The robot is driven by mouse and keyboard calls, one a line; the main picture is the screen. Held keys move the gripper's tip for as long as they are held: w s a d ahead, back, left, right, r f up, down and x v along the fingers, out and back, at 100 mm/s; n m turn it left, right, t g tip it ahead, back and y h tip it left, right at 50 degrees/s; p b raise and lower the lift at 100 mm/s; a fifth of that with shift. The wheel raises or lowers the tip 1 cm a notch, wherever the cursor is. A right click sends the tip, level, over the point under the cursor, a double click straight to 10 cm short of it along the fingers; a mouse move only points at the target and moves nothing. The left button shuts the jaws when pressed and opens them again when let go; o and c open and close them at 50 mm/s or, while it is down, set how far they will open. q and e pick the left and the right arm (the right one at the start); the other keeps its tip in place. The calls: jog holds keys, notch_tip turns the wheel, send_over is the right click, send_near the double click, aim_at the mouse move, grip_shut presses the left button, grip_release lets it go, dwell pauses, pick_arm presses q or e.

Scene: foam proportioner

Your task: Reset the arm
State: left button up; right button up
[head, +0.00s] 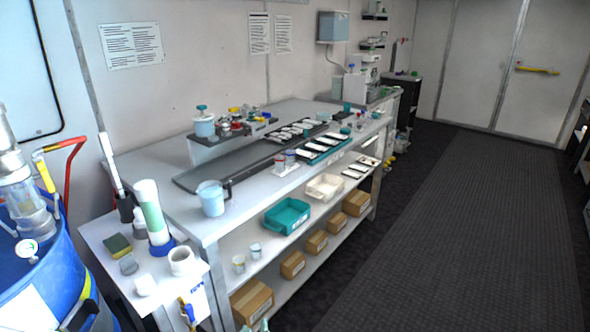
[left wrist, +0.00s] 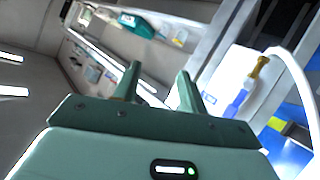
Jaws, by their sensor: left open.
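My left gripper (left wrist: 157,85) shows in the left wrist view with its two green fingers apart and nothing between them. In the head view only a small pale green bit of it (head: 262,326) shows at the bottom edge, in front of the workbench's lower shelf. The rest of the left arm is out of the head view. My right gripper is in neither view.
A long white workbench (head: 245,205) with trays and jars runs along the wall. A small side table (head: 110,240) holds a sponge and cylinders. A blue drum (head: 60,270) stands at the left. The dark floor (head: 450,220) at the right is clear.

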pick_arm(q)
jog(key=s+a+f+m+g+h, duration=0.1)
jog(key=s+a+f+m+g, duration=0.25)
jog(key=s+f, duration=0.7)
jog(key=s+a+f+m+g+h, duration=0.15)
jog(key=s+f+g, duration=0.25)
jog(key=s+f, duration=0.7)
jog(key=s+a+f+m+g+y, duration=0.1)
jog(key=s+a, duration=0.3)
jog(key=s, duration=1.2)
jog(key=s+a+m+g+y, duration=0.1)
jog(key=s+a+g, duration=0.3)
jog(key=s, duration=1.3)
jog(key=shift+s+a+f+m, duration=0.3)
jog(key=shift+a+f+m, duration=0.1)
jog(key=shift+m, duration=0.1)
jog(key=shift+c, duration=0.3)
jog(key=shift+c, duration=0.3)
